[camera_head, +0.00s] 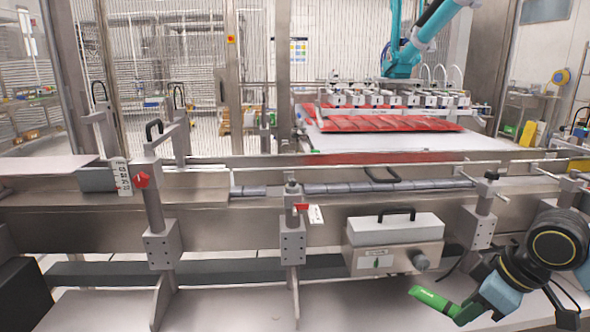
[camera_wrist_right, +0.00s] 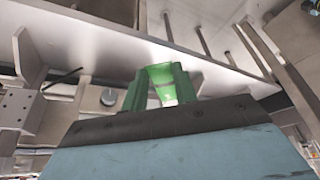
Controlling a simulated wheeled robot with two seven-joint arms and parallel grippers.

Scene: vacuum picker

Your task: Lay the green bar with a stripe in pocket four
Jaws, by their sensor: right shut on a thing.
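My right gripper (camera_head: 465,311) is at the lower right of the head view, in front of the conveyor frame. It is shut on a green bar (camera_head: 429,297), which sticks out toward the left from the green fingers. In the right wrist view the bar (camera_wrist_right: 160,72) shows between the two fingertips. A small pale patch shows on it there, but I cannot tell if it is the stripe. I cannot make out a numbered pocket in either view. My left gripper is not in view.
A metal box with a black handle (camera_head: 396,234) is mounted on the conveyor frame, just behind the bar. Clamp posts (camera_head: 292,240) stand to the left. A pale surface (camera_head: 355,315) lies clear below. Red packs (camera_head: 390,124) lie under a teal robot arm (camera_head: 405,58) at the back.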

